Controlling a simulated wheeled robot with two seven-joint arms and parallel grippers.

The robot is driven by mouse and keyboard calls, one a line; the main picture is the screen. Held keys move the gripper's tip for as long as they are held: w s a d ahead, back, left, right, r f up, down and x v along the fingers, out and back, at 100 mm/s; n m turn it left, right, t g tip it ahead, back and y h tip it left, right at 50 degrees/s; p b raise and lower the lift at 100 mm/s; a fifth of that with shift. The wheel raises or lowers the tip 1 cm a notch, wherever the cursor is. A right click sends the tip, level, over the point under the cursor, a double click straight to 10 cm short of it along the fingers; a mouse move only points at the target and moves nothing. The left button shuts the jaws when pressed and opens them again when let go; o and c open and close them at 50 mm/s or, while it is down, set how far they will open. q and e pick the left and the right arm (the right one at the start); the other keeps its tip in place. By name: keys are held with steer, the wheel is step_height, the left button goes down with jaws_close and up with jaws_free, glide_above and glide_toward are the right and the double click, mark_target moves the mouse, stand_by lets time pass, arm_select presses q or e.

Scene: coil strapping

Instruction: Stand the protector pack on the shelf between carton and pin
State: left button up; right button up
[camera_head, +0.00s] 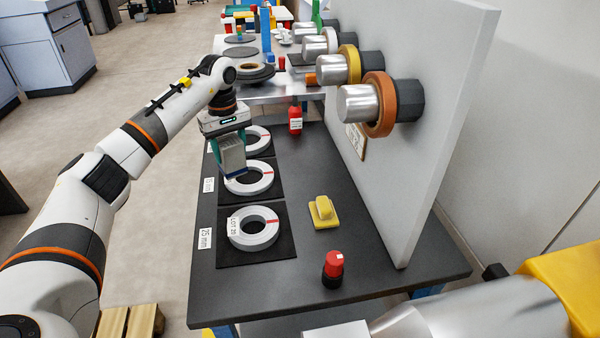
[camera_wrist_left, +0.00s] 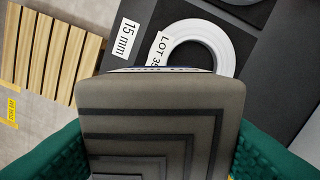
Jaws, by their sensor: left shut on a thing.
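The protector pack, a grey block (camera_head: 233,160) with nested L-shaped ridges, is held over the black bench beside the middle row of rings. It fills the lower middle of the left wrist view (camera_wrist_left: 160,105). My left gripper (camera_head: 230,145) is shut on it, with green padded fingers on both sides. My right gripper is not in view. I cannot clearly pick out the carton, the pin or the shelf space between them.
White rings (camera_head: 253,228) lie on black mats along the bench's left side. A grey upright panel (camera_head: 440,130) carries projecting spindles with rolls on the right.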

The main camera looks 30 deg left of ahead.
arm_select(q)
steer(key=w+d, duration=0.9)
steer(key=d, duration=0.3)
steer(key=f, duration=0.4)
steer(key=d+f, duration=0.1)
steer(key=f, duration=0.1)
steer(key=shift+w+f+b, duration=0.3)
steer(key=shift+b, duration=0.05)
steer(key=shift+w+f, duration=0.1)
steer(key=shift+f, duration=0.1)
steer(key=o, duration=1.1)
steer(key=shift+f, duration=0.1)
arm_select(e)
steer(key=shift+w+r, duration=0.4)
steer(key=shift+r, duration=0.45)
